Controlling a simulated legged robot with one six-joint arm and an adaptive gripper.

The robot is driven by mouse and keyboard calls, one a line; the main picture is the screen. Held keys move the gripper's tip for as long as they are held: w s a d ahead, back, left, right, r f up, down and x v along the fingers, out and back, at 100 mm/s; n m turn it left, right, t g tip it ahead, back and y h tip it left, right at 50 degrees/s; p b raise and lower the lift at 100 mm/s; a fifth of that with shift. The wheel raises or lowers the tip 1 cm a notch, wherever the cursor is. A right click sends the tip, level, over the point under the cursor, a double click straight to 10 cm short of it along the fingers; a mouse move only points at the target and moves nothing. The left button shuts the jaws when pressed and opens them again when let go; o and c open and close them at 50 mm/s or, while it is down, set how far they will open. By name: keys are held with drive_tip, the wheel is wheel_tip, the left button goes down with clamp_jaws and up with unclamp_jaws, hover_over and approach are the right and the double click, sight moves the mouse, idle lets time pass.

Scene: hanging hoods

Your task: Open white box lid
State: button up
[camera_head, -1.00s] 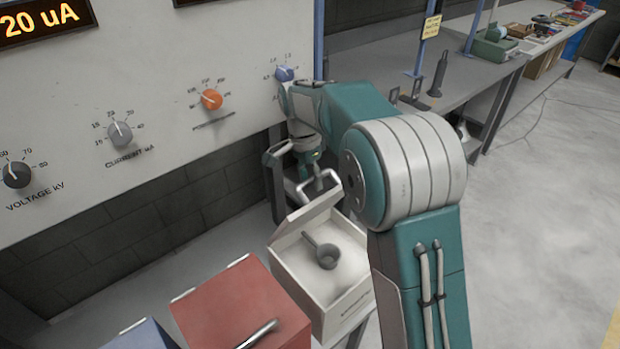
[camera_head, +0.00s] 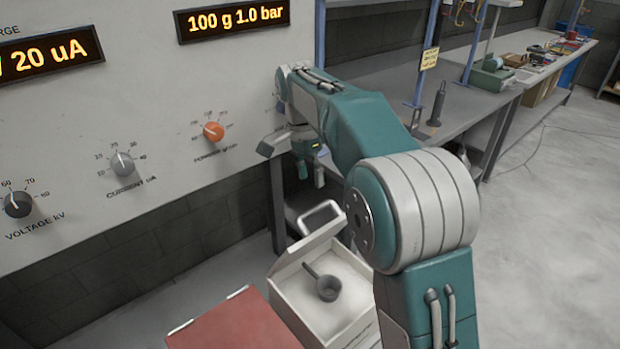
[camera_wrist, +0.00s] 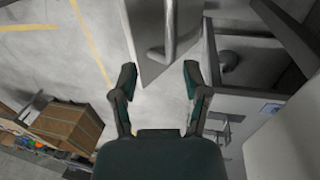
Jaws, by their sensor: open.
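The white box (camera_head: 335,325) stands at lower centre in the head view. Its lid (camera_head: 303,248) is raised at the far side, so the inside shows. The lid's handle (camera_head: 320,216) is at its upper edge. A small grey pan (camera_head: 327,287) lies inside the box. My gripper (camera_head: 310,173) is open and empty, above and apart from the handle. In the wrist view my gripper's fingers (camera_wrist: 160,76) are spread, with the lid (camera_wrist: 150,62) and its handle (camera_wrist: 170,38) beyond them. The pan (camera_wrist: 228,60) shows partly there.
A red box (camera_head: 235,325) stands left of the white box. The control panel (camera_head: 70,150) with knobs and displays rises behind. A grey workbench (camera_head: 385,95) with tools lies at the back right. Open floor (camera_head: 545,210) lies to the right.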

drive_tip(key=c, duration=0.5)
drive_tip(key=shift+s+d+f, duration=0.1)
drive_tip(key=shift+s+d, duration=0.05)
drive_tip(key=shift+d, duration=0.2)
clamp_jaws()
drive_tip(key=s+d+f+m+t+y, duration=0.25)
drive_tip(key=s+d+m+t, duration=0.2)
drive_tip(key=d+m, duration=0.45)
drive_tip(key=s+d+f+m+t+y, duration=0.1)
drive_tip(key=s+d+m+t+y, duration=0.4)
drive_tip(key=d+m, duration=0.4)
drive_tip(key=w+a+f+g+h, duration=0.1)
drive_tip(key=w+a+f, duration=0.5)
drive_tip(key=w, duration=0.1)
drive_tip(key=shift+a, duration=0.2)
